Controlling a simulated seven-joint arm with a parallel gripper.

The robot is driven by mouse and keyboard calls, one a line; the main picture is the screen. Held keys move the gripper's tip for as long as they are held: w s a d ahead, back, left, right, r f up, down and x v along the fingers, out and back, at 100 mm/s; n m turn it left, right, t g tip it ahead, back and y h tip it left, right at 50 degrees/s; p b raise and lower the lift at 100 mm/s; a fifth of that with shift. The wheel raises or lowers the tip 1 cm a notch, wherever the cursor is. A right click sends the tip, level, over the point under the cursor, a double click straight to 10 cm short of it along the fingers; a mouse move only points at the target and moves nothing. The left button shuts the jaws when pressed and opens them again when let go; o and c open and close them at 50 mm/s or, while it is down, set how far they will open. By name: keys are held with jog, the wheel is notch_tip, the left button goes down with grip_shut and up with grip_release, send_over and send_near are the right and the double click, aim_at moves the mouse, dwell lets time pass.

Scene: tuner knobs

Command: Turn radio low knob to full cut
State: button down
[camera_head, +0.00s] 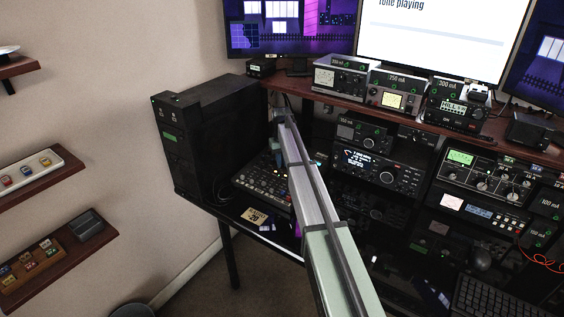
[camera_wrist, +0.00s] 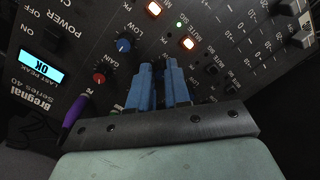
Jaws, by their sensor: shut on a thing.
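The mixer panel (camera_head: 260,182) lies on the desk beside the black tower, with rows of small knobs. In the wrist view, my gripper (camera_wrist: 162,66) has blue fingers close together, tips down at the panel. It is shut on a small knob, mostly hidden by the fingers, so I cannot read its pointer or label. A blue knob (camera_wrist: 124,45) beside the printed word LOW stands just left of the fingers, apart from them. A red knob (camera_wrist: 100,78) marked GAIN is farther left. In the head view, my gripper (camera_head: 276,158) is over the mixer, its tips too small to make out.
The black tower (camera_head: 205,140) stands left of the mixer. Stacked radios (camera_head: 375,170) stand at right, below a shelf (camera_head: 330,101) of meters.

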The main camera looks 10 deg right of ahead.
jog(key=n, duration=0.3)
jog(key=shift+n, duration=0.3)
jog(key=shift+a+n+h, duration=0.1)
jog(key=shift+n+h, duration=0.3)
jog(key=shift+n, duration=1.3)
jog(key=c, duration=1.4)
grip_release()
jog(key=shift+o, duration=0.2)
notch_tip(320, 180, up, 14)
jog(key=shift+w+a, duration=0.3)
jog(key=shift+a, duration=0.15)
jog(key=shift+f, duration=0.15)
